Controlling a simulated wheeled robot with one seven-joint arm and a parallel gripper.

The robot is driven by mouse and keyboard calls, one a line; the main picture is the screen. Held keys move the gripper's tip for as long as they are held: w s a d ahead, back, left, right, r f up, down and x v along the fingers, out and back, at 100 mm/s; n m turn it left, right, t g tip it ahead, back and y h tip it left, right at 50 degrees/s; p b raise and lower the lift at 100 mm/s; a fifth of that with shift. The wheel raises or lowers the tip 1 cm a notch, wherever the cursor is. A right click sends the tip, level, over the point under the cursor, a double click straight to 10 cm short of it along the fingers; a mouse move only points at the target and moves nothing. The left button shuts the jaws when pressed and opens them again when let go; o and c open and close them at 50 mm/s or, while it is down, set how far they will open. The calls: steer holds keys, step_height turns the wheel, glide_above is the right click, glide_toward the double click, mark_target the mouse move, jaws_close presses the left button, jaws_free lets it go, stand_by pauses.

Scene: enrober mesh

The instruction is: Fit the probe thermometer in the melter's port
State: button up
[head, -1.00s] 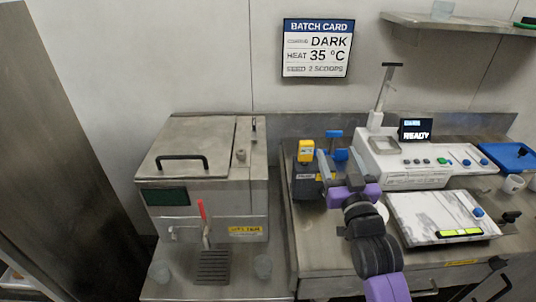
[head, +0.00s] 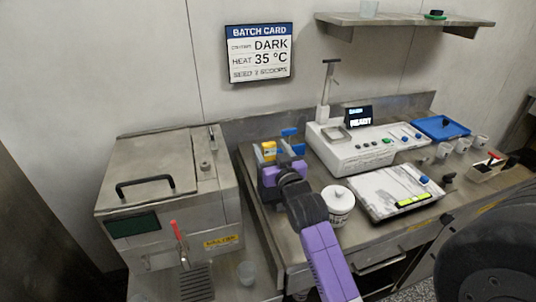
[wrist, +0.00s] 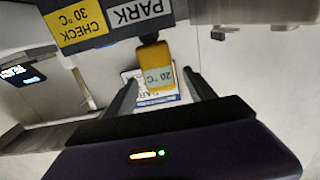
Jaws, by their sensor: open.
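The probe thermometer has a yellow head (head: 269,150) and stands on the bench right of the melter; its probe is hidden. In the wrist view its yellow head (wrist: 155,65) reads 20 °C and shows between the two dark fingers of my gripper (wrist: 158,95). The fingers are apart, with gaps on both sides of it. In the head view my purple gripper (head: 272,172) is just in front of the thermometer. The steel melter (head: 125,208) is at the left, and a small round fitting, seemingly its port (head: 206,166), is on its top.
PARK (wrist: 140,12) and CHECK 30 °C (wrist: 75,25) labels are beside the thermometer. Blue-handled parts (head: 291,134) stand close behind it. The melter has a black lid handle (head: 146,184).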

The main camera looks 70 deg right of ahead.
steer(key=p+x, duration=0.1)
steer(key=x, duration=0.3)
steer(key=shift+w+d, duration=0.15)
steer(key=shift+w, duration=0.05)
jaws_close()
